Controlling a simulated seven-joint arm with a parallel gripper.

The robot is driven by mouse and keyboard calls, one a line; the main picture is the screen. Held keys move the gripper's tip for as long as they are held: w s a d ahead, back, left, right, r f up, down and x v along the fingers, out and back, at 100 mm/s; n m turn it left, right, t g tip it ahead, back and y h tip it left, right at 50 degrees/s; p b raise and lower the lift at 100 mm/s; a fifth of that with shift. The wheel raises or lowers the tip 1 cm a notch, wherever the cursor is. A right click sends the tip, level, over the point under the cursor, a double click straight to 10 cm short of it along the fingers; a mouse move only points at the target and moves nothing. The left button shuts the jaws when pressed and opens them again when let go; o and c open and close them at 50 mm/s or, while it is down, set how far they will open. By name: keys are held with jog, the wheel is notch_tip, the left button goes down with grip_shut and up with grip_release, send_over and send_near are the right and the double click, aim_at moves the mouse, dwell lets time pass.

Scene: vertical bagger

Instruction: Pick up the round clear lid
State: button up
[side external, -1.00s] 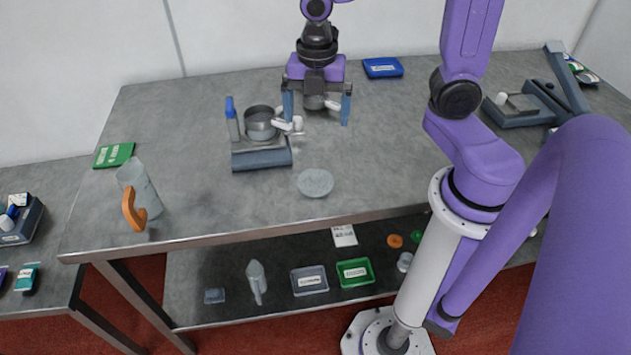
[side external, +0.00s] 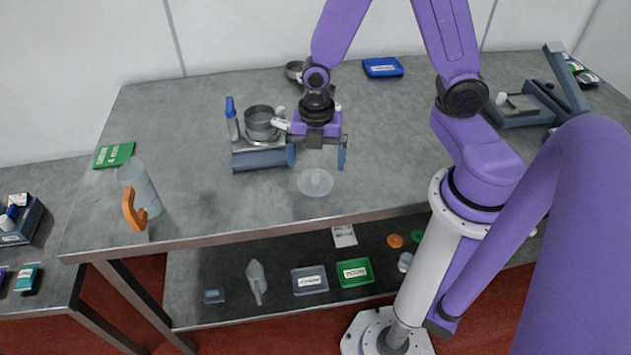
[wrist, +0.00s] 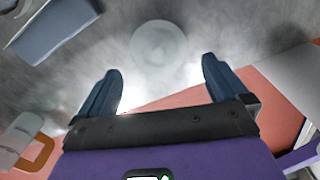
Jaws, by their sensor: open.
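The round clear lid (side external: 315,182) lies flat on the grey table near its front edge. It also shows in the wrist view (wrist: 160,45) as a pale translucent disc with a round middle. My gripper (side external: 318,160) is open and empty, above and just behind the lid in the side external view. In the wrist view my gripper's two blue fingers (wrist: 163,92) are spread apart, with the lid lying beyond them and roughly centred between them. The fingers appear apart from the lid.
A grey sieve-like pot (side external: 261,122) and a blue-capped bottle (side external: 232,120) stand on a machine left of my gripper. A blue tray (side external: 383,67) lies at the back. The table right of the lid is clear.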

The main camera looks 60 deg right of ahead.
aim_at(315, 177)
jog(key=shift+a+f, duration=0.15)
jog(key=shift+f, duration=2.5)
jog(key=c, duration=0.8)
